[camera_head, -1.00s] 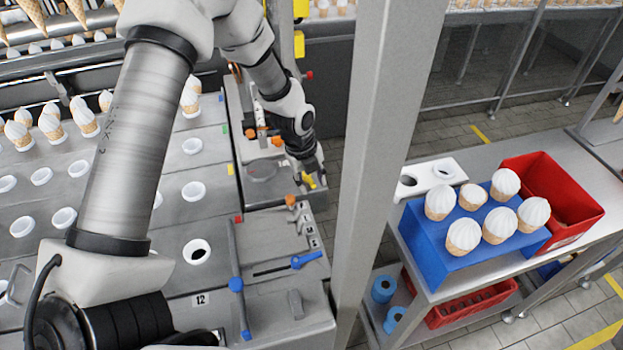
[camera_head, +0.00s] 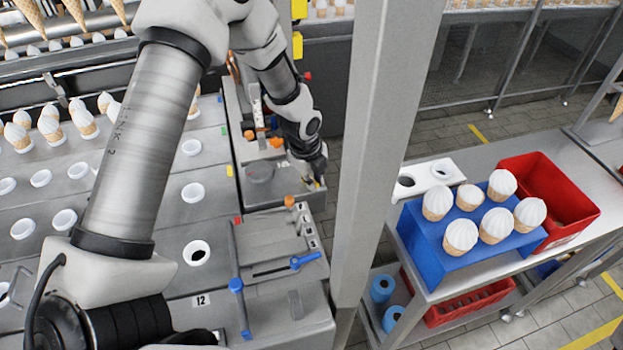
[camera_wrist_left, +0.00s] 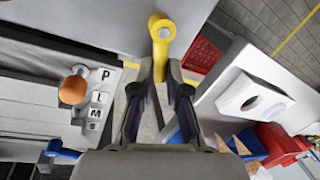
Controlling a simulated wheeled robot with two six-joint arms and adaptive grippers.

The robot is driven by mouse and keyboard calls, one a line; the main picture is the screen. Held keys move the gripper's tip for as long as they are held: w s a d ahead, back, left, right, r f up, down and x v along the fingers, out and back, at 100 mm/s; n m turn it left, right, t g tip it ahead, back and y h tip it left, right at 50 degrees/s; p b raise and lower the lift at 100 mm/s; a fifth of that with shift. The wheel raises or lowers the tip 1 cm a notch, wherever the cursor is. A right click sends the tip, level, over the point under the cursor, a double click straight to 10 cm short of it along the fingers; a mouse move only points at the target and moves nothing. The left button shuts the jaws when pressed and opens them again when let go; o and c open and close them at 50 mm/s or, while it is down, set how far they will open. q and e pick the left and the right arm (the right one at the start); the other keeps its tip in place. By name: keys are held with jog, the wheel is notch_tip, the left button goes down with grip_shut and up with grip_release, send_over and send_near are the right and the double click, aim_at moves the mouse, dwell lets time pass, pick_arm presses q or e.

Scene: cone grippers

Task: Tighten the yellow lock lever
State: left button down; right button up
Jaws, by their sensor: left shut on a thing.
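The yellow lock lever (camera_wrist_left: 161,30) shows at the top middle of the left wrist view, with its round end up and its lower part between the fingers. In the head view only a small bit of the lever (camera_head: 318,181) shows at the right edge of the grey machine, mostly hidden by the gripper. My left gripper (camera_wrist_left: 160,75) is shut on the lever; in the head view the gripper (camera_head: 316,176) points down at the machine's edge. My right gripper is in neither view.
Orange knobs (camera_head: 290,201) and a blue lever (camera_head: 305,260) stand on the machine nearby. A grey post (camera_head: 385,130) rises just right of my left gripper. A blue stand (camera_head: 425,245) with several cones and a red bin (camera_head: 570,205) sit on the right table.

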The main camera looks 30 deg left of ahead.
pick_arm(q)
jog(key=n, duration=0.1)
jog(key=w+n, duration=0.1)
jog(key=shift+d+f+n+y+b, duration=0.1)
jog(key=shift+d+n+y+b, duration=0.1)
jog(key=shift+n+y+b, duration=0.1)
jog(key=n, duration=0.1)
jog(key=w+n+b, duration=0.1)
jog(key=n, duration=0.1)
jog(key=n+b, duration=0.1)
jog(key=shift+w+n+y, duration=0.3)
jog(key=shift+y, duration=0.1)
jog(key=n, duration=0.1)
jog(key=n+b, duration=0.1)
jog(key=w+n, duration=0.1)
jog(key=shift+w+a+n+y, duration=0.1)
jog(key=shift+a+n+y, duration=0.2)
jog(key=shift+w+a+n+g+b, duration=0.15)
jog(key=shift+w+n+g+b, duration=0.1)
jog(key=shift+n, duration=0.4)
jog(key=shift+w+a+n+g+b, duration=0.1)
jog(key=shift+a+n+g+b, duration=0.1)
jog(key=shift+n, duration=0.45)
jog(key=c, duration=1.2)
grip_release()
